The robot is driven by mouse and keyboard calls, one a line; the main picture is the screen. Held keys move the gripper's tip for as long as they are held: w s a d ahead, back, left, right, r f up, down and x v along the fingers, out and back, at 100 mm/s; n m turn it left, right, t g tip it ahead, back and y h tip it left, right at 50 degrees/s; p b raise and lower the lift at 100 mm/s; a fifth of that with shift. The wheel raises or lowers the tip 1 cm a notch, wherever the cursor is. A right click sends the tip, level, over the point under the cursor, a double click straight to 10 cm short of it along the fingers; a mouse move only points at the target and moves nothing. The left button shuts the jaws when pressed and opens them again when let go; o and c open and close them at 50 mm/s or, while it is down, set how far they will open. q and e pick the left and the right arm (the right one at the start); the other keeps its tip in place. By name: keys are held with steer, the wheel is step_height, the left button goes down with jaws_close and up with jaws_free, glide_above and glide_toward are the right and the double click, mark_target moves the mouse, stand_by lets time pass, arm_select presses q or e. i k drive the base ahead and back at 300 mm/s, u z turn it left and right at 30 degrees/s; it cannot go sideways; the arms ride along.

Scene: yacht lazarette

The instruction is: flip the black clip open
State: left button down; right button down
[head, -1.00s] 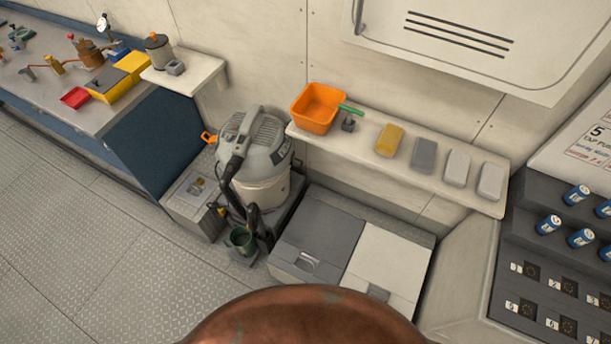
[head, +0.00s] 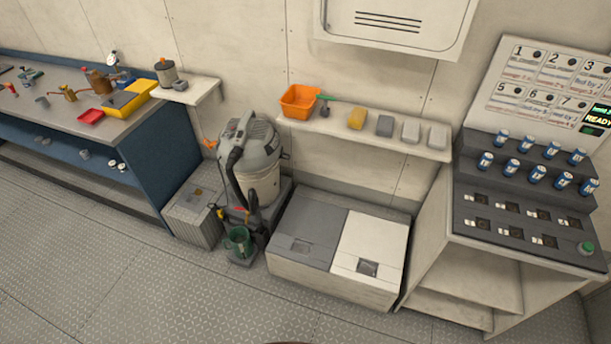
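A wet-dry vacuum (head: 262,180) with a grey top, a beige drum and a black hose stands on a dark base in the middle left of the head view. An orange clip-like part (head: 209,144) sticks out at its left side. I cannot make out a black clip for certain; the vacuum's dark parts and hose blend together at this size, and its far side is hidden. Neither of my grippers is in view.
A low chest (head: 337,291) with grey and white lids stands right of the vacuum, a grey box (head: 195,219) left. A shelf (head: 427,152) holds an orange bin (head: 298,101) and several blocks. A can rack (head: 525,211) is right, a workbench (head: 130,122) left. The front floor is clear.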

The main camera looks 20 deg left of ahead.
mark_target(281, 150)
steer(key=u, duration=0.2)
steer(key=i, duration=0.3)
steer(key=u, duration=1.05)
steer(key=i, duration=0.7)
steer(key=u, duration=0.55)
